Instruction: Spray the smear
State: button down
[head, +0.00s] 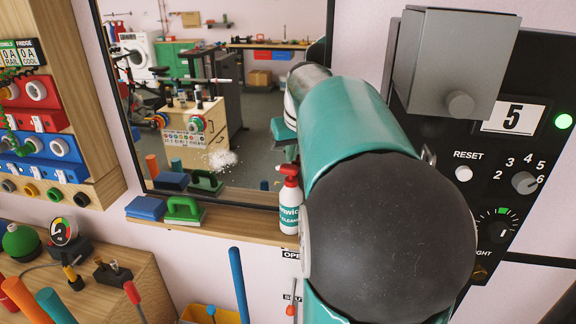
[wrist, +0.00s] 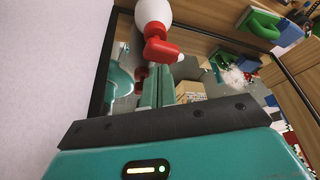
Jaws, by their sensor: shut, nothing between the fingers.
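A white spray bottle (head: 289,212) with a red trigger head (head: 288,174) stands upright on the wooden ledge below the mirror. In the wrist view the bottle (wrist: 152,12) is upside down at the top, its red head (wrist: 160,48) hanging down. A white smear (head: 221,159) is on the mirror (head: 240,178), left of the bottle; the white smear also shows at the right in the wrist view (wrist: 235,76). My gripper (wrist: 157,82) is shut and empty, close to the bottle's head. In the head view my arm hides most of the gripper.
A green-handled block (head: 184,210) and a blue block (head: 146,208) sit on the ledge (head: 238,221) left of the bottle. A black control panel (head: 480,190) is at the right. A wooden bench (head: 128,266) with tools is at lower left.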

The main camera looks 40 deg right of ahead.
jog(key=shift+f, duration=0.15)
jog(key=shift+f, duration=1.15)
jog(key=shift+r, duration=1.3)
jog(key=shift+r, duration=0.1)
jog(key=shift+r, duration=2.9)
